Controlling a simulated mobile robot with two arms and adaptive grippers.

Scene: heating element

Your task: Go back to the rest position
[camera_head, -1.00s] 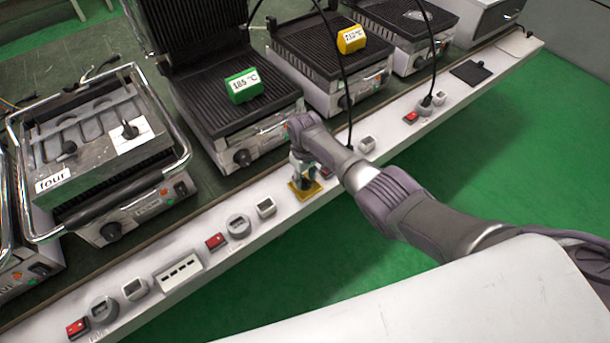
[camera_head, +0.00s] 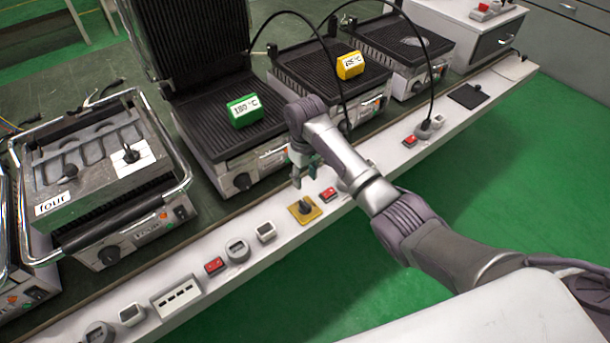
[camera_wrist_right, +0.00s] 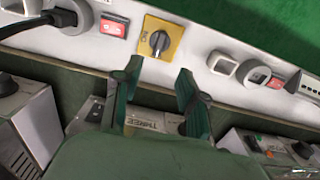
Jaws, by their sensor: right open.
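My right gripper (camera_head: 305,176) hangs over the white panel strip, just behind a yellow plate with a dark rotary knob (camera_head: 303,209). In the right wrist view its two green fingers (camera_wrist_right: 156,92) are spread apart with nothing between them. The yellow knob plate (camera_wrist_right: 160,42) shows beyond the fingertips there, apart from them. My left gripper is in neither view.
The white strip (camera_head: 188,317) carries red switches (camera_head: 328,194) and sockets, one with a black plug (camera_head: 424,129). Contact grills stand behind it, with a green display (camera_head: 244,111) and a yellow display (camera_head: 350,65). Green floor (camera_head: 500,180) lies clear in front.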

